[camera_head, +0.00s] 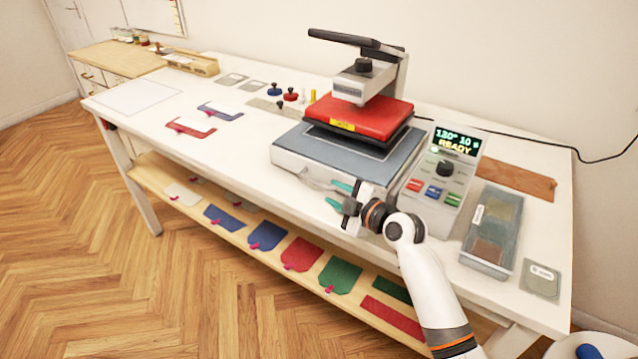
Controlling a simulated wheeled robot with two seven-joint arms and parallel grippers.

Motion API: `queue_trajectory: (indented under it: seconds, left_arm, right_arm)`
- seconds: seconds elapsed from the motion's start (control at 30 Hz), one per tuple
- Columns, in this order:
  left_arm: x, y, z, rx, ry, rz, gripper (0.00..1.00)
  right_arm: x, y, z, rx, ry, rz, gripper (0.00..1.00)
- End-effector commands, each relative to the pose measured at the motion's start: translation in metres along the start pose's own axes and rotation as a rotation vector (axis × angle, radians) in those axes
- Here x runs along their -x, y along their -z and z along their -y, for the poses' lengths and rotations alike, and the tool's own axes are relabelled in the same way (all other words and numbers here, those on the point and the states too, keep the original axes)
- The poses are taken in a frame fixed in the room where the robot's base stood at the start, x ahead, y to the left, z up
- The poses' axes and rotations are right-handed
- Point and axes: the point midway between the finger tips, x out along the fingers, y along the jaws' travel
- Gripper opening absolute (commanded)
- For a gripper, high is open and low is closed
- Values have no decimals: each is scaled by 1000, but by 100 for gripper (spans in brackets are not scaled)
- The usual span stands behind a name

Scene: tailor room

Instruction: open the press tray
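The heat press (365,88) stands on the white table, with a red upper plate and a black lever arm above it. Its press tray (300,143) is the wide base with a grey-blue top and pale front face. A thin pale handle (316,182) runs along the front face. My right gripper (336,195) is in front of the tray at handle height, its teal fingertips apart and nothing seen between them. The fingertips are close to the handle's right end; I cannot tell whether they touch it. My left gripper is not in view.
A control box (440,180) reading "READY" stands right of the press, close to my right arm. A grey tray (493,232) lies further right. The shelf below (150,170) holds several coloured fabric pieces. The table left of the press is mostly clear, with small flat items.

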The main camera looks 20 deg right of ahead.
Motion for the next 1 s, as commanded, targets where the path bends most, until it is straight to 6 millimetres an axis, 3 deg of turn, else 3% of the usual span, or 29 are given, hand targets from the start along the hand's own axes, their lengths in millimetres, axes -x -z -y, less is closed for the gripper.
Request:
queue_trajectory:
  seconds: [0.1,0.3,0.5,0.77,0.97,1.0]
  left_arm:
    - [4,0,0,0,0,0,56]
    - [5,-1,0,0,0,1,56]
    - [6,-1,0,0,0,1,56]
    - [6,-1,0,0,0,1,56]
    - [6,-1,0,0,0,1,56]
    - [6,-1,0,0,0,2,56]
  right_arm:
    - [-26,-2,1,-5,1,2,32]
    - [-56,-1,0,-3,-1,1,32]
    - [-68,-1,-1,-1,-2,1,32]
    - [-69,-1,-1,0,-3,0,32]
    - [-69,-1,-1,0,-3,0,1]
    - [-69,-1,-1,0,-3,0,0]
